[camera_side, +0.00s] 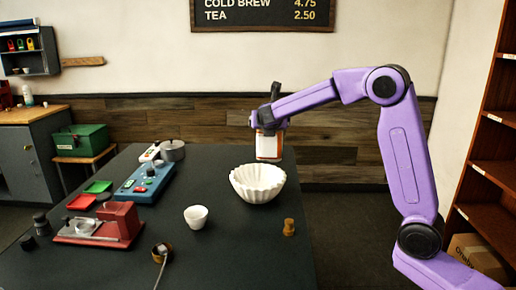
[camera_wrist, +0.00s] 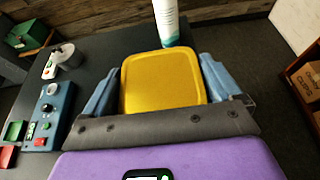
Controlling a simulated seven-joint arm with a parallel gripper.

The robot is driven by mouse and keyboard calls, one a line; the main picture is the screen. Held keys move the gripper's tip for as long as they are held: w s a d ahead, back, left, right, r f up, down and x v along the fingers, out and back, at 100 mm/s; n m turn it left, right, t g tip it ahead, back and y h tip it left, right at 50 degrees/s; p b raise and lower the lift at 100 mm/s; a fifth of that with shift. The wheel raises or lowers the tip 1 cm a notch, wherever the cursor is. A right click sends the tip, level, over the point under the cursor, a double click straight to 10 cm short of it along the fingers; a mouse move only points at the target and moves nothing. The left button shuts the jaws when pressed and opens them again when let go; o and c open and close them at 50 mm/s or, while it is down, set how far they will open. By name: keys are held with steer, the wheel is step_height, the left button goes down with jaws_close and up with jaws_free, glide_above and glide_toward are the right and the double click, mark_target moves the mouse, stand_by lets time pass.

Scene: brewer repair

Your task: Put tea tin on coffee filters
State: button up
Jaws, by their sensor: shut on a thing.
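The tea tin (camera_side: 269,147) is white and orange in the side view. It hangs upright, shut between the fingers of my gripper (camera_side: 268,126). In the wrist view its yellow top (camera_wrist: 160,80) fills the space between the blue fingers of my gripper (camera_wrist: 162,84). The coffee filters (camera_side: 257,186) are a white, fluted, bowl-shaped stack on the dark table. In the side view the tin shows just above the filters' rim, with a small gap; I cannot tell its exact depth alignment. The filters are hidden in the wrist view.
A white cup (camera_side: 196,216), a cork-coloured stopper (camera_side: 289,227) and a red device (camera_side: 103,224) stand on the table (camera_side: 230,255). A white cylinder (camera_wrist: 166,20) shows beyond the tin in the wrist view.

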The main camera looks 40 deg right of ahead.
steer(key=w+f, duration=0.6)
steer(key=f, duration=0.3)
steer(key=shift+d+f, duration=0.25)
steer(key=shift+d, duration=0.2)
steer(key=shift+w+f, duration=0.1)
steer(key=o, duration=0.9)
